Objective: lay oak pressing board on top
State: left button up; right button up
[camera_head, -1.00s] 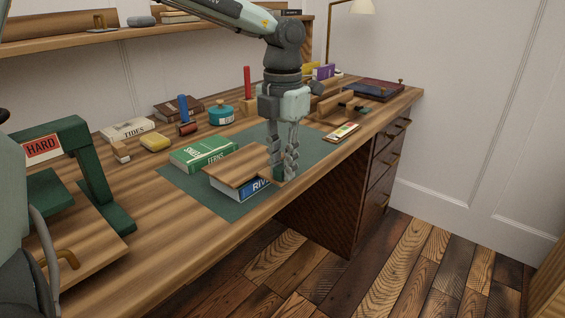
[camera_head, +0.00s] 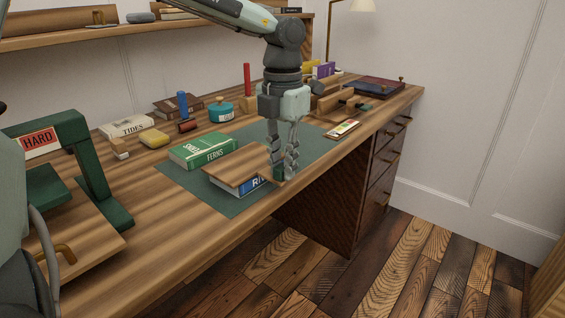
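The oak pressing board (camera_head: 232,164) is a flat brown wooden board. It lies over the blue book (camera_head: 250,188), whose lettered spine shows below its front edge. The book is on the green mat (camera_head: 226,206). My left gripper (camera_head: 285,172) points down at the right end of the board and book, its fingers overlapping that end in the picture. The fingers hide that end, so I cannot tell whether they grip the board. The green "Ferns" book (camera_head: 203,150) lies behind and left of the board. My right gripper is not in view.
A green press (camera_head: 95,180) with a "HARD" label stands at the left. The desk's front edge is close to the blue book.

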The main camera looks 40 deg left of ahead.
pick_arm(q)
jog(key=o, duration=0.5)
jog(key=shift+o, duration=0.2)
notch_tip(320, 180, up, 12)
